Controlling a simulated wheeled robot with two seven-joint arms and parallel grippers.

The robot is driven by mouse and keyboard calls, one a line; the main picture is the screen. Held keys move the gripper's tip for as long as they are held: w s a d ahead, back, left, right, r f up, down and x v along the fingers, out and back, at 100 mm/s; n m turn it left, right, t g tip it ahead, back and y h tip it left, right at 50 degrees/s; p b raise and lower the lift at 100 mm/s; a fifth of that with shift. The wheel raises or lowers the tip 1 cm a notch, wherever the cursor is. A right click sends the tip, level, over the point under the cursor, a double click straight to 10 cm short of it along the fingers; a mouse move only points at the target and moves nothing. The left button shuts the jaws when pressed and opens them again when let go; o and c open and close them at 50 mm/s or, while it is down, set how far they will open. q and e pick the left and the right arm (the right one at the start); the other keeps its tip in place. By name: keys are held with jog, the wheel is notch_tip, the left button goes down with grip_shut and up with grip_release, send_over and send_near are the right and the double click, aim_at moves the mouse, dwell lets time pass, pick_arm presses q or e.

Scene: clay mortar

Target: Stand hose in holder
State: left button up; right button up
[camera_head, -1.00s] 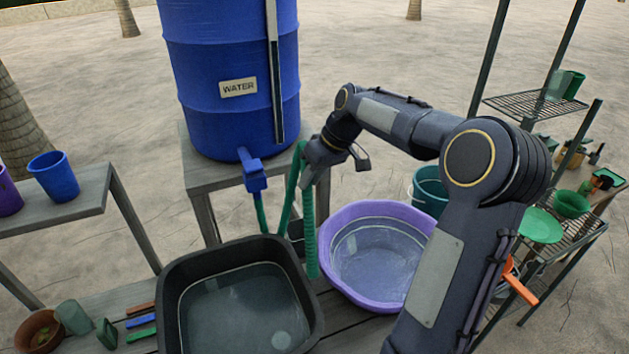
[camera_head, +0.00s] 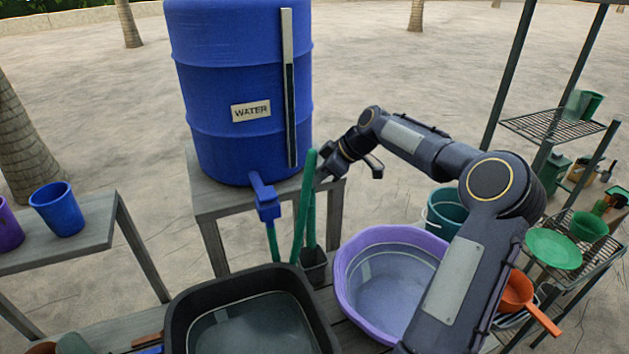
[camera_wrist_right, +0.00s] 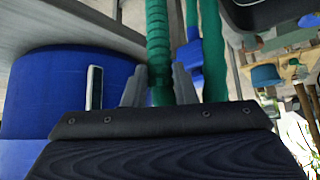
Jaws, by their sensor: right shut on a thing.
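The green hose (camera_head: 303,205) stands near the blue tap of the water barrel, with its top at the right gripper. One length slants down to the left of the holder, and another runs down to the mouth of the dark holder (camera_head: 315,267). I cannot tell whether its end is inside. My right gripper (camera_head: 322,174) is shut on the hose, partly hidden by it. In the right wrist view the ribbed hose (camera_wrist_right: 158,45) passes between the fingers (camera_wrist_right: 158,88), with another length beside it. My left gripper is not in view.
The blue water barrel (camera_head: 240,90) on its stand is just behind the hose. A black basin (camera_head: 180,320) is in front and a purple tub (camera_head: 350,280) is to the right of the holder. A shelf rack (camera_head: 550,125) stands at the far right.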

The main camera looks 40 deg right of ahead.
jog(key=b, duration=1.1)
send_near(315, 219)
jog(key=x, duration=0.9)
jog(key=shift+w+d+f, duration=0.1)
jog(key=shift+d+f, duration=0.05)
jog(key=o, duration=1.8)
jog(key=shift+o, duration=0.2)
jog(key=shift+p, duration=0.3)
jog(key=p+v, duration=0.5)
jog(key=v, duration=0.5)
jog(key=shift+w+a+r, duration=0.2)
jog(key=shift+r, duration=0.45)
